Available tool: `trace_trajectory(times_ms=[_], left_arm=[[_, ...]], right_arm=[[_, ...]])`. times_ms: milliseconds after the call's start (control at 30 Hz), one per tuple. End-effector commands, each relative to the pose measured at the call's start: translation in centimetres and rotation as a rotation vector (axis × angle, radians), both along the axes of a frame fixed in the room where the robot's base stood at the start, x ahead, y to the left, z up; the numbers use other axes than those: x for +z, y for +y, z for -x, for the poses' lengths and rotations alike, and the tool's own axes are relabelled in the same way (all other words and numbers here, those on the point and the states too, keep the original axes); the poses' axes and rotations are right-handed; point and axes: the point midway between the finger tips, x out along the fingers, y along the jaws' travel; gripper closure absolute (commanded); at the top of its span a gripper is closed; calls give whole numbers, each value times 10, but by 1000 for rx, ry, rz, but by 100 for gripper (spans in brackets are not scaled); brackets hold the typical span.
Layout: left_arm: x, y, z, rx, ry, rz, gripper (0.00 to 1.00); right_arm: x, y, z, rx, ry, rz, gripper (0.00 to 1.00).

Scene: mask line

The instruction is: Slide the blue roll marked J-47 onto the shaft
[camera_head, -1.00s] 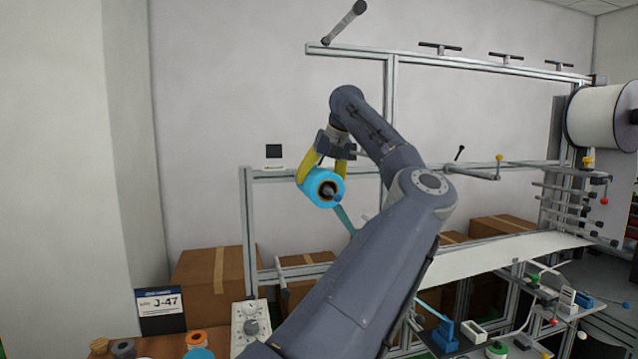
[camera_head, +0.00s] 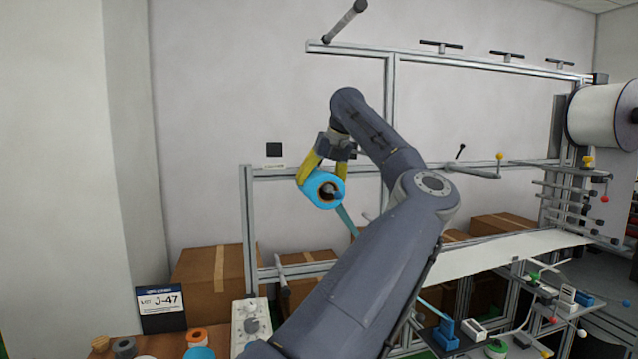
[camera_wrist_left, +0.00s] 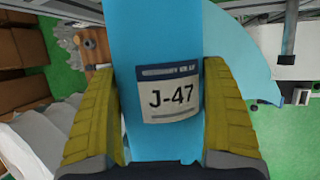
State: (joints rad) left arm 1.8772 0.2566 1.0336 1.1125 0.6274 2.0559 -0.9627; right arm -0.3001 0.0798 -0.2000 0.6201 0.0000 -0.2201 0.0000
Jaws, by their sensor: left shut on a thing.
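The blue roll (camera_head: 321,201) is between the yellow fingers of my left gripper (camera_head: 322,174), which is shut on it high in front of the frame. In the left wrist view the roll (camera_wrist_left: 160,140) bears a white J-47 label (camera_wrist_left: 172,98) facing the camera, with a finger on each side. The roll's open core faces the head camera with a dark rod end (camera_head: 329,191) in it. This may be the shaft; how far the roll sits around it cannot be told. A loose blue strip (camera_head: 346,220) hangs below the roll. My right gripper is out of view.
A J-47 card (camera_head: 162,309) stands at the lower left beside an orange roll (camera_head: 197,337) and other rolls. A metal frame (camera_head: 248,215) runs behind my arm, with cardboard boxes (camera_head: 205,285) beyond. A large white roll (camera_head: 598,115) is at the right.

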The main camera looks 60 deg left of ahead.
Motion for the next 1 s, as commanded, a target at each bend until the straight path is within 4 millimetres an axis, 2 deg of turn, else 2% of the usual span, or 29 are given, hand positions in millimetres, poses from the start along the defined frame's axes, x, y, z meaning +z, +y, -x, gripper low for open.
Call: trace_trajectory(times_ms=[433,467,600,867,1000], left_arm=[[-1,0,0,0,0,-1,62],[-1,0,0,0,0,-1,16],[-1,0,0,0,0,-1,0],[-1,0,0,0,-1,0,0],[8,-5,-2,-2,-3,-1,0]], right_arm=[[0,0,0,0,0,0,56],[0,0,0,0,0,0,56],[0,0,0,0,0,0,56],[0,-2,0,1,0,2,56],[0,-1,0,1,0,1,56]])
